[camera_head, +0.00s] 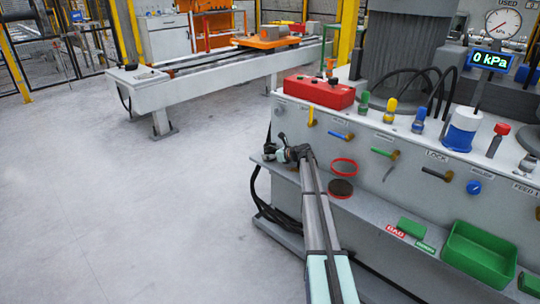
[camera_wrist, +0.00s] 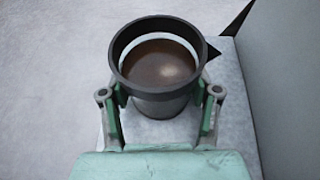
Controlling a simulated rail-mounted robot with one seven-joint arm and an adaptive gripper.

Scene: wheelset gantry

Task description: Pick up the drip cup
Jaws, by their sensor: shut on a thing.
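The drip cup (camera_wrist: 158,105) is a grey cup with a thick dark rim and brown liquid inside, seen from above in the wrist view. My gripper (camera_wrist: 160,97) has one green finger on each side of the cup, below the rim, and is shut on it. The cup looks upright. In the head view my gripper (camera_head: 276,150) is at the left end of the grey bench's lower shelf (camera_head: 290,185). The cup is too small and covered there to make out clearly. I cannot tell whether its base touches the shelf.
The bench front (camera_head: 400,165) with its valves stands close on the right. A red ring (camera_head: 343,167) and a round brown-topped thing (camera_head: 340,189) are near my arm. A green bin (camera_head: 480,253) is at lower right. Open floor (camera_head: 130,210) lies to the left.

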